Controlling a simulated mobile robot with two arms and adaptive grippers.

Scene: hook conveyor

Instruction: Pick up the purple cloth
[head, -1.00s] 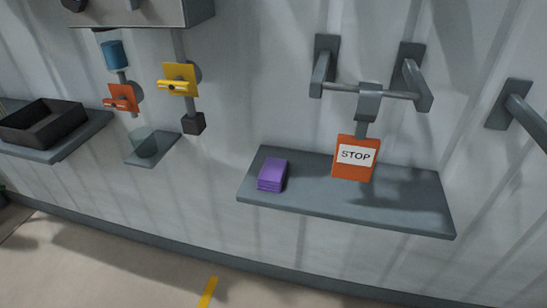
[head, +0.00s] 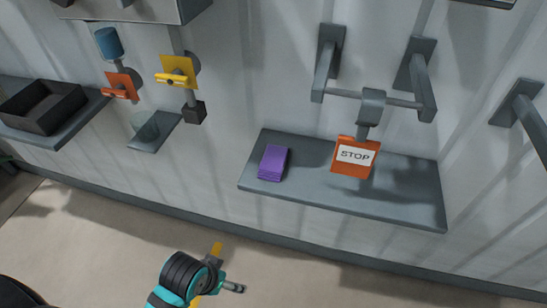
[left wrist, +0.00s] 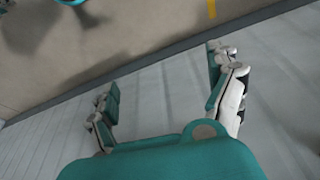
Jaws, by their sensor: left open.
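The purple cloth (head: 273,162) is a folded, layered block. It lies flat near the left end of the grey wall shelf (head: 400,206) in the head view. My left gripper (left wrist: 167,92) is open and empty in the left wrist view, with only floor and wall beyond its fingers. In the head view part of my left arm shows at the bottom, below and apart from the shelf and cloth. The cloth is not visible in the left wrist view. My right gripper is not in view.
An orange STOP sign (head: 352,170) hangs from a bar above the shelf, right of the cloth. A black tray (head: 45,107) sits on a left shelf. Yellow (head: 178,70) and orange (head: 122,84) valve handles are on the wall. The shelf's right part is bare.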

